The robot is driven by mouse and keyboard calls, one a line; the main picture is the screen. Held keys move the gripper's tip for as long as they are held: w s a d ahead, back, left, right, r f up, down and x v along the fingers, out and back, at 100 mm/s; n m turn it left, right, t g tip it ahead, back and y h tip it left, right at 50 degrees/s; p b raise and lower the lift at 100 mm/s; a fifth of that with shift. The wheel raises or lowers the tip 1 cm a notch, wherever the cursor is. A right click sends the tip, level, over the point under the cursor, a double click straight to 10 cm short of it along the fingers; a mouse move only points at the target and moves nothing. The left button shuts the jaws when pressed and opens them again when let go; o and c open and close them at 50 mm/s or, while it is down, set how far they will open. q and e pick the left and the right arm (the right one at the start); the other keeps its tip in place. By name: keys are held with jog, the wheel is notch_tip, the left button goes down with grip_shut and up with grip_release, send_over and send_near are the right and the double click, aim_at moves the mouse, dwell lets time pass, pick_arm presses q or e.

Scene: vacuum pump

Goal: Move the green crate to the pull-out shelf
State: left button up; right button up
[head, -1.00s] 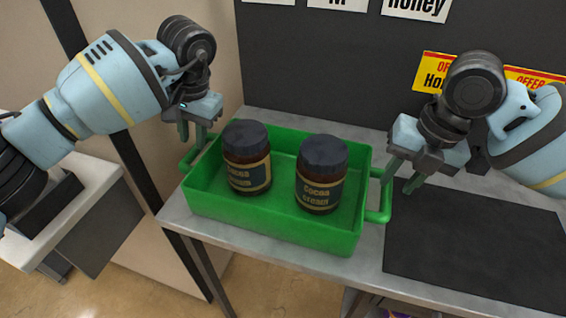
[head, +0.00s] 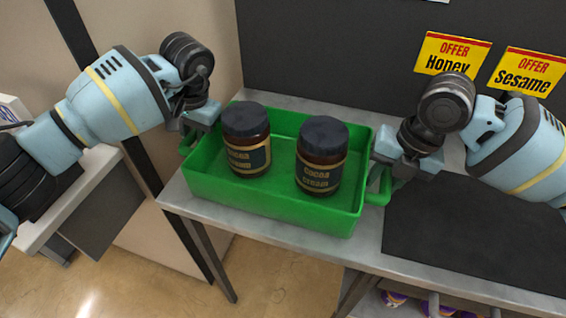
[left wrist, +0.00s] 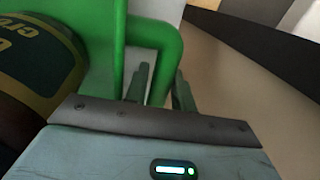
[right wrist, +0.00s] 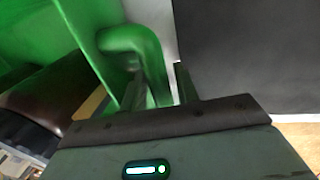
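The green crate (head: 270,210) stands on a grey metal table (head: 290,240) and holds two dark-lidded cocoa cream jars, a left one (head: 247,140) and a right one (head: 321,157). My left gripper (head: 190,130) is at the crate's left handle; in the left wrist view its open fingers (left wrist: 160,90) straddle the green handle bar (left wrist: 165,45). My right gripper (head: 388,178) is at the right handle (head: 378,195); in the right wrist view its fingers (right wrist: 162,88) are apart, one on each side of the handle (right wrist: 135,42). I cannot tell which surface is the pull-out shelf.
A black mat (head: 460,240) covers the table right of the crate. A dark back panel (head: 330,50) with yellow offer signs (head: 452,54) rises behind. A pale ledge (head: 85,190) stands at the left, with floor between it and the table. Purple items (head: 435,306) lie below the table.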

pick_arm(q)
jog(key=shift+a+f, duration=0.15)
jog(key=shift+f, duration=0.55)
pick_arm(e)
jog(key=shift+a+f, duration=0.15)
jog(key=shift+f, duration=0.55)
pick_arm(q)
jog(key=shift+c, duration=0.2)
pick_arm(e)
jog(key=shift+c, duration=0.2)
pick_arm(q)
grip_shut()
pick_arm(e)
grip_shut()
pick_arm(q)
jog(key=shift+w+r, duration=0.15)
jog(key=shift+r, duration=0.05)
pick_arm(e)
jog(key=shift+w+r, duration=0.15)
jog(key=shift+r, duration=0.1)
